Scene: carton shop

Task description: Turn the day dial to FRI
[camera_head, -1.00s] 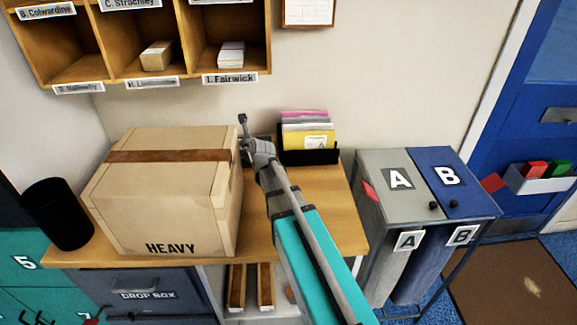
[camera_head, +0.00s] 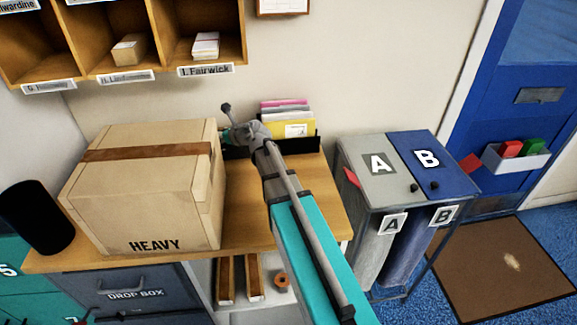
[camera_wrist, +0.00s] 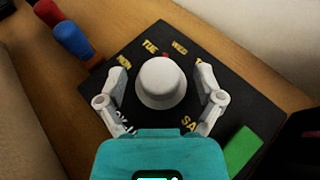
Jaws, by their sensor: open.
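The day dial shows in the wrist view as a pale round knob (camera_wrist: 162,82) on a black plate (camera_wrist: 122,57). A small red mark shows at the knob's top edge, between TUE and WED. The FRI label is not readable; my right finger covers part of that side. My gripper (camera_wrist: 160,80) is open, one finger on each side of the knob, with gaps visible. In the head view my gripper (camera_head: 238,133) is above the bench and the dial is hidden.
A HEAVY carton (camera_head: 150,195) stands close left of my arm. A black file holder (camera_head: 305,144) with coloured papers stands just right. Red and blue handles (camera_wrist: 72,40) and a green piece (camera_wrist: 243,151) lie by the plate. Bins A and B (camera_head: 380,165) stand further right.

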